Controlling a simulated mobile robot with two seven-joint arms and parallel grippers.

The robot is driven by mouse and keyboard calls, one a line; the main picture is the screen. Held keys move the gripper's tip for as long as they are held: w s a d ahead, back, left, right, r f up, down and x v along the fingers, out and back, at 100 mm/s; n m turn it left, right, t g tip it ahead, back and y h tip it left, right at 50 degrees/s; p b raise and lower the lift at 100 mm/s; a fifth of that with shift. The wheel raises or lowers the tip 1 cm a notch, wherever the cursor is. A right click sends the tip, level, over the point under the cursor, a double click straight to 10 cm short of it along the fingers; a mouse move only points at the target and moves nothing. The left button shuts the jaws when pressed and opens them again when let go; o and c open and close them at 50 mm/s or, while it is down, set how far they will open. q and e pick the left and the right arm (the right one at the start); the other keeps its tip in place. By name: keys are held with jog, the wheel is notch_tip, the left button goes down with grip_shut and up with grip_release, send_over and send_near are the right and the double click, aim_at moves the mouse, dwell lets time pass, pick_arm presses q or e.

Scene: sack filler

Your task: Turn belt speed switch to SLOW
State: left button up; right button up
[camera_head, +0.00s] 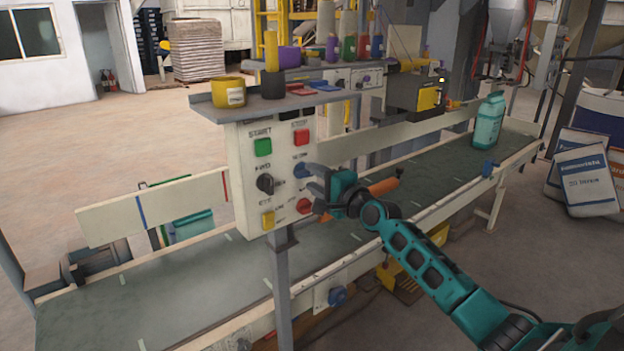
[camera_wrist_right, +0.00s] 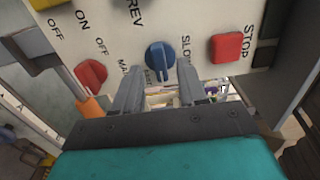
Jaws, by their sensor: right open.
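The belt speed switch is a blue knob (camera_head: 302,170) on the white control panel (camera_head: 243,180). In the right wrist view the blue knob (camera_wrist_right: 160,56) has a raised grip bar and sits beside lettering that starts "SLO" on its right. The lettering on its left is partly hidden by a finger. My right gripper (camera_head: 312,186) is at the panel face. In the wrist view its open fingers (camera_wrist_right: 158,85) are on either side of the knob's lower part; I cannot tell whether they touch it. My left gripper is not in view.
A red STOP button (camera_wrist_right: 227,47) and a red knob (camera_wrist_right: 91,73) flank the blue knob in the wrist view. A green START button (camera_head: 263,147), black knob (camera_head: 266,184) and yellow button (camera_head: 268,219) share the panel. A shelf (camera_head: 300,101) overhangs it. The conveyor belt (camera_head: 190,290) runs behind.

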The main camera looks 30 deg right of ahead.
jog(key=shift+w, duration=0.8)
jog(key=shift+c, duration=0.4)
grip_shut()
